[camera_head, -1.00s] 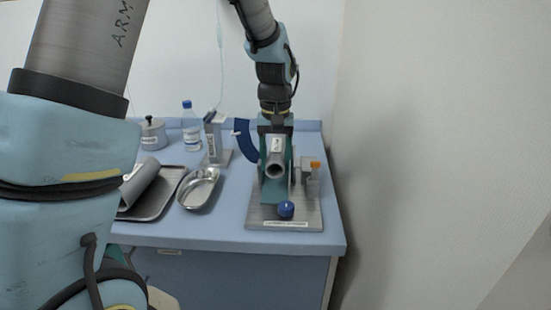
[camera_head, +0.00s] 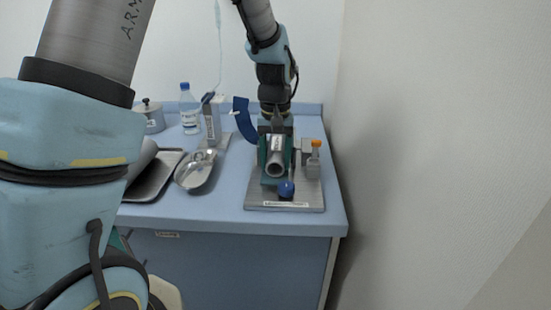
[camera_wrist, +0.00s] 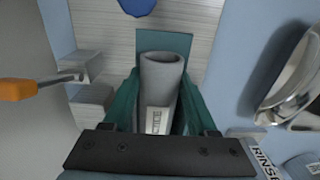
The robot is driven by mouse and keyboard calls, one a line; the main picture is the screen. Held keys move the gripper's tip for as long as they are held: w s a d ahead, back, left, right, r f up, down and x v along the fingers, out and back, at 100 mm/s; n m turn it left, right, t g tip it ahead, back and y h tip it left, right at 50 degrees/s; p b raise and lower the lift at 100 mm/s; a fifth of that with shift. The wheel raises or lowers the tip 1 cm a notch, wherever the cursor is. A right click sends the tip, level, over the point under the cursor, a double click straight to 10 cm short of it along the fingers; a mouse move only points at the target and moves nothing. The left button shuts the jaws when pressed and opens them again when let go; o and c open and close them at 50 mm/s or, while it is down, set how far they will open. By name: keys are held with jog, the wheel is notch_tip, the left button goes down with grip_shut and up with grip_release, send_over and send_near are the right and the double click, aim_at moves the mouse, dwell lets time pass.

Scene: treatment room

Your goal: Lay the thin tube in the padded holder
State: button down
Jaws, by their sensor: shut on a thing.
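The thin grey tube (camera_head: 275,161) is held level in my gripper (camera_head: 277,138), with its open end toward the head camera and a white label on top. In the wrist view the tube (camera_wrist: 160,80) lies between the two teal fingers of my gripper (camera_wrist: 161,98), which is shut on it. The padded holder (camera_head: 253,199) has a grey base plate and a teal pad (camera_wrist: 181,43). The tube is over the holder, low near the pad. Whether it touches the pad is hidden.
Left are a metal kidney dish (camera_head: 195,172), a tray (camera_head: 152,188) with a thicker tube, and a clear bottle (camera_head: 190,110). A wall rises close on the right.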

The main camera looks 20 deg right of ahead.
jog(key=shift+c, duration=0.6)
grip_release()
notch_tip(320, 180, up, 11)
jog(key=shift+f+b, duration=0.1)
jog(key=shift+b, duration=0.75)
jog(key=a+f+n, duration=0.1)
jog(key=a+f, duration=0.1)
jog(key=a, duration=0.6)
jog(key=a+f+n, duration=0.1)
jog(key=a+f, duration=0.1)
jog(key=a, duration=0.6)
jog(key=a+f+n+t, duration=0.1)
jog(key=a+f, duration=0.1)
jog(key=a, duration=0.5)
jog(key=shift+a+f, duration=0.3)
jog(key=shift+a, duration=0.1)
jog(key=s+a+f, duration=0.2)
jog(key=s+a, duration=0.2)
jog(key=a, duration=0.2)
jog(key=shift+a+n+t, duration=0.2)
jog(key=shift+n+t, duration=0.1)
jog(key=shift+n, duration=0.1)
